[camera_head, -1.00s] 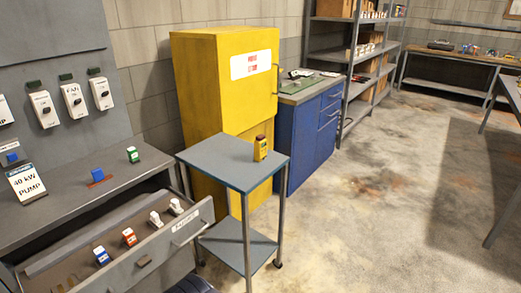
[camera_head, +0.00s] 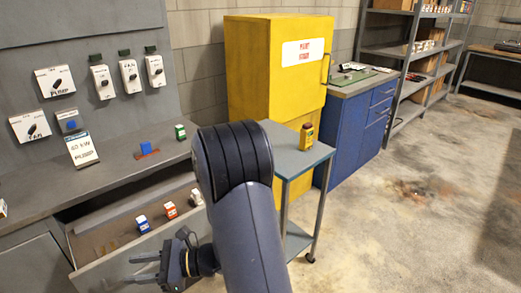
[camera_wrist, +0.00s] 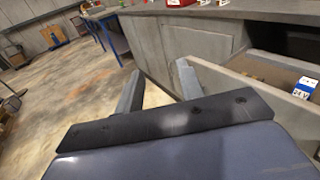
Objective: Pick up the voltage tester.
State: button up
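A small yellow device with a dark reddish top, which looks like the voltage tester (camera_head: 306,136), stands upright on the grey-blue top of a small cart (camera_head: 289,163). My gripper (camera_head: 141,268) is at the lower left in the head view, low in front of the open drawer. It is well apart from the yellow device, with my arm between them in the picture. In the wrist view my gripper's two fingers (camera_wrist: 158,88) stand apart with nothing between them. The yellow device does not show in the wrist view.
An open drawer (camera_head: 112,253) holds several small blocks, including a blue-white one (camera_head: 143,224) and a red-white one (camera_head: 170,210). A yellow cabinet (camera_head: 272,80) and a blue cabinet (camera_head: 350,140) stand behind the cart. The floor (camera_head: 420,220) at right is clear.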

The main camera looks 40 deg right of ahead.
aim_at(307, 132)
jog(key=l+z, duration=0.15)
jog(key=z, duration=1.3)
jog(key=i+l+z, duration=0.1)
jog(key=i, duration=0.35)
jog(key=i+l, duration=0.3)
jog(key=i, duration=0.15)
jog(key=i+l+z, duration=0.15)
jog(key=i, duration=0.3)
